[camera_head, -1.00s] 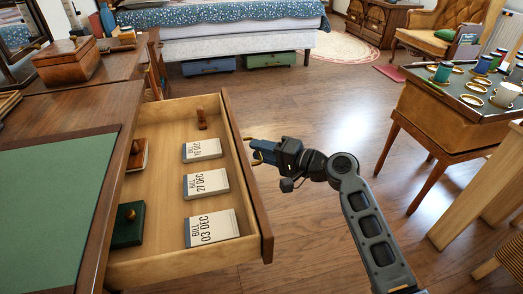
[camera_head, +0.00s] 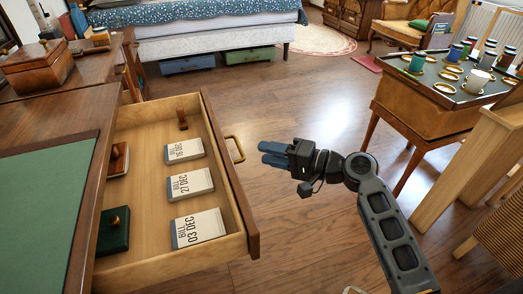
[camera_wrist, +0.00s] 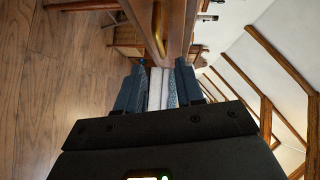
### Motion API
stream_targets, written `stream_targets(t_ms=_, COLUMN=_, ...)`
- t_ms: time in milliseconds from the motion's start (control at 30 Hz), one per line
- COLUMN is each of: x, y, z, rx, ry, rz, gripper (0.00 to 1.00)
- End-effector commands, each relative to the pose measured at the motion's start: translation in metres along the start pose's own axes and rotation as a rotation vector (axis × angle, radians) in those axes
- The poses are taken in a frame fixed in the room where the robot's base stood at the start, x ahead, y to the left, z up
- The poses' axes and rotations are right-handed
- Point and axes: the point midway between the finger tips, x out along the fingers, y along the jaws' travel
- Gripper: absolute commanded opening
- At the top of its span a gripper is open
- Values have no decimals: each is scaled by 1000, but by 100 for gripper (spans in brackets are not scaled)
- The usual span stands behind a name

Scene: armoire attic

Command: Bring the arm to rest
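My gripper (camera_head: 264,153) is in the air to the right of the open desk drawer (camera_head: 222,155), with its blue fingers pointing left. The drawer's brass handle (camera_head: 235,149) is just left of the fingertips, with a visible gap between them. In the wrist view, the two fingers (camera_wrist: 158,88) stand apart with nothing between them; the bed shows through the gap. The handle (camera_wrist: 158,28) and drawer front (camera_wrist: 178,25) appear above them. My arm reaches in from the lower right.
The drawer holds three bill cards (camera_head: 190,184), a green box (camera_head: 113,236) and other small items. A small table (camera_head: 420,108) with cups and rings stands at right, beside a wooden frame (camera_head: 475,150). Floor (camera_head: 310,225) around the gripper is clear.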

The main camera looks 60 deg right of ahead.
Motion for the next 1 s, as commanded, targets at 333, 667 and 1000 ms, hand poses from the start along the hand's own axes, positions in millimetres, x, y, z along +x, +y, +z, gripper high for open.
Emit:
stream_targets(t_ms=333, x=-1, y=0, z=0, rx=0, ry=0, rz=0, gripper=37)
stream_targets(t_ms=667, x=-3, y=6, z=6, rx=-13, ry=4, rz=21, gripper=37)
stream_targets(t_ms=1000, x=-59, y=70, z=85, rx=-334, ry=59, rz=308, gripper=37)
